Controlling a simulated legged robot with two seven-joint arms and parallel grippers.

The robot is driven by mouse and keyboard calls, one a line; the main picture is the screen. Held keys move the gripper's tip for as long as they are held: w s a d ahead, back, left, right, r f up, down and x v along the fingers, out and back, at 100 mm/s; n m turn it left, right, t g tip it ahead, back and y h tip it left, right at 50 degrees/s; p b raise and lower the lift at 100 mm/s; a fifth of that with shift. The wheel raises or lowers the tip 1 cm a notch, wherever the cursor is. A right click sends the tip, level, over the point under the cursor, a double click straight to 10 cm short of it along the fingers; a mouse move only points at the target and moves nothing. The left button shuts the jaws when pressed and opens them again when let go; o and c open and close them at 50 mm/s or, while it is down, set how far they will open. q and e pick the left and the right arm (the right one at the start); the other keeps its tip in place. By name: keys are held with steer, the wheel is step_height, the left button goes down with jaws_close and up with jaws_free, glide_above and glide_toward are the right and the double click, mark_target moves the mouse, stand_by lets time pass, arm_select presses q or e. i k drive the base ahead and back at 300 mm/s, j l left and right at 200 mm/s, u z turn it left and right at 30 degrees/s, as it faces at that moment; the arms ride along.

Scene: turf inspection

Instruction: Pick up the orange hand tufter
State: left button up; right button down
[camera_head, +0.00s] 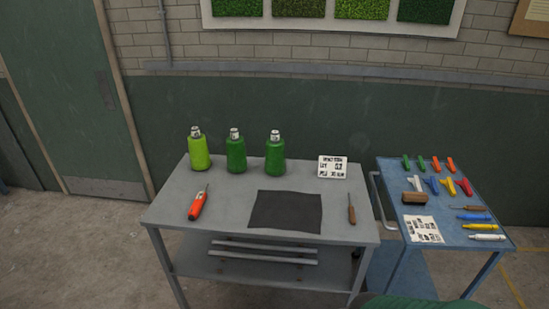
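The orange hand tufter (197,205) lies on the left part of the grey table (180,220). Its thin metal tip points away toward the back, and its orange body is toward the front edge. Nothing touches it and nothing covers it. Neither of my grippers shows in the head view, so I cannot see whether they are open or shut.
Several green bottles, among them a light green one (199,152), stand at the table's back left. A dark mat (285,211), a white sign (332,167) and a brown-handled tool (351,209) share the table. A blue cart (455,238) with several tools stands close on the right.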

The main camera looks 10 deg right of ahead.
mark_target(196, 208)
steer(key=i+j+z, duration=0.2)
steer(key=i, duration=0.3)
steer(key=i+z, duration=0.15)
steer(key=i, duration=0.35)
steer(key=i+j+z, duration=0.2)
steer(key=i, duration=0.25)
steer(key=i+j+z, duration=0.15)
steer(key=i+j, duration=0.25)
steer(key=i, duration=0.05)
